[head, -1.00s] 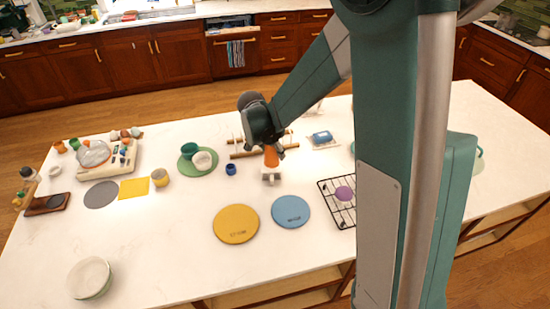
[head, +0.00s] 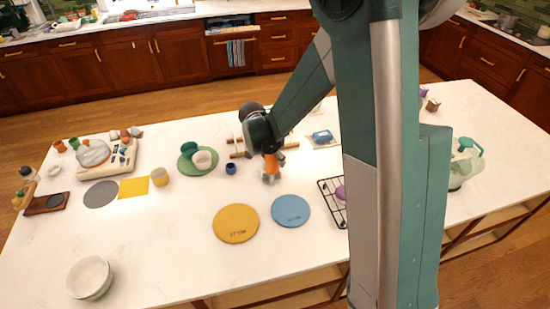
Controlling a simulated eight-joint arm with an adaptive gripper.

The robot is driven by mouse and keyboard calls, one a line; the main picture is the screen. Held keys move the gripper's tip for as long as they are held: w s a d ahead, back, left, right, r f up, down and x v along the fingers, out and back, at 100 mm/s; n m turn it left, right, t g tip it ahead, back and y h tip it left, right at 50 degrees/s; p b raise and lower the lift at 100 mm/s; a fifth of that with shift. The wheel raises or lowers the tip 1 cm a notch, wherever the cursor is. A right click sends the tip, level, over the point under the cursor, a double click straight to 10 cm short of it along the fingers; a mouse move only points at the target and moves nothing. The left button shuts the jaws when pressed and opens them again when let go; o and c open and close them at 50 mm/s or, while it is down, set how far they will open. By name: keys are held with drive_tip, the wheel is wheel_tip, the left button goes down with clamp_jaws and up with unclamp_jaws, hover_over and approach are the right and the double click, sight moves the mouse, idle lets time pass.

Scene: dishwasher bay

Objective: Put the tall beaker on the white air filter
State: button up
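My gripper (head: 270,177) hangs at the end of the arm, low over the middle of the white counter. An orange piece (head: 272,162) shows at the wrist end with a small pale part below it. At this size I cannot tell whether these are gripper parts or a held object, nor whether the fingers are open or shut. I cannot pick out the tall beaker for certain. I cannot identify the white air filter for certain either. My arm hides part of the counter at the right.
A yellow disc (head: 236,223) and a blue disc (head: 291,210) lie in front of the gripper. A black wire rack (head: 330,190) is partly behind my arm. A small blue cup (head: 231,168) stands left. A bowl (head: 89,277) sits front left; the front-left counter is mostly clear.

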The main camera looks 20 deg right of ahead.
drive_tip(key=shift+o, duration=1.1)
drive_tip(key=shift+r, duration=0.2)
drive_tip(key=shift+v, duration=5.95)
drive_tip(key=shift+r, duration=0.1)
drive_tip(key=s+d+r+n+t+y, duration=0.1)
drive_tip(key=s+d+r+n, duration=0.15)
drive_tip(key=s+r, duration=0.35)
drive_tip(key=s+d+r+n+t+y, duration=0.1)
drive_tip(key=s+r+n, duration=0.2)
drive_tip(key=s+r, duration=0.35)
drive_tip(key=s+d+n+t+y, duration=0.1)
drive_tip(key=s+n, duration=0.5)
drive_tip(key=s, duration=1.1)
drive_tip(key=shift+t+y, duration=0.3)
drive_tip(key=shift+t, duration=0.4)
